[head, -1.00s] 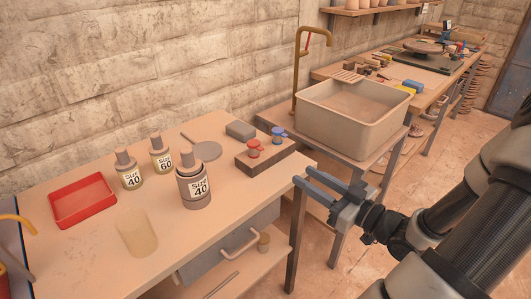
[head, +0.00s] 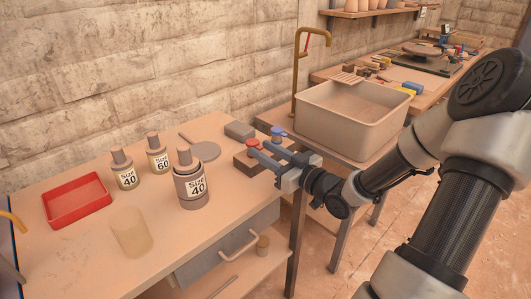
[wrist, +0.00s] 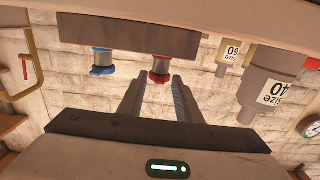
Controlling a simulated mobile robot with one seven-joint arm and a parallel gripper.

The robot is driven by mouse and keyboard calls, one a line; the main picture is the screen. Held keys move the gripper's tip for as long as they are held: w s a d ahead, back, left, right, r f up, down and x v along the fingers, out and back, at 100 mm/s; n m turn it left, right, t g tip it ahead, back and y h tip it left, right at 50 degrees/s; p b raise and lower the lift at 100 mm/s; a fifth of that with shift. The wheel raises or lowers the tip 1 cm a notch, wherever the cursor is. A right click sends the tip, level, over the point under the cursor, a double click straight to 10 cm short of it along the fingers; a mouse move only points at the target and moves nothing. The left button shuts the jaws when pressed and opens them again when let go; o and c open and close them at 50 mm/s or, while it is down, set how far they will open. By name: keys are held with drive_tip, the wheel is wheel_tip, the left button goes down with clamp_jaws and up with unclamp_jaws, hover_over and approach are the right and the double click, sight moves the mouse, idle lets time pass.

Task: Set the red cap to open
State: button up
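The red cap (head: 253,143) sits on a dark block (head: 243,162) near the right end of the table, beside a blue cap (head: 279,132). My gripper (head: 270,153) is open and level at the block, its fingers pointing at the red cap from the right. In the wrist view, which is upside down, the red cap (wrist: 160,76) lies between the lines of the two fingers, near their tips. The gripper (wrist: 156,88) holds nothing. I cannot tell whether the fingertips touch the cap. The blue cap (wrist: 102,70) is outside the fingers.
Two small bottles (head: 124,172) and a larger "Size 40" bottle (head: 190,183) stand left of the block. A red tray (head: 77,203), a clear beaker (head: 131,234) and a grey disc (head: 204,151) are on the table. A sink (head: 352,125) stands behind my wrist.

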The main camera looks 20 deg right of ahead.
clamp_jaws()
drive_tip(key=shift+r, duration=0.1)
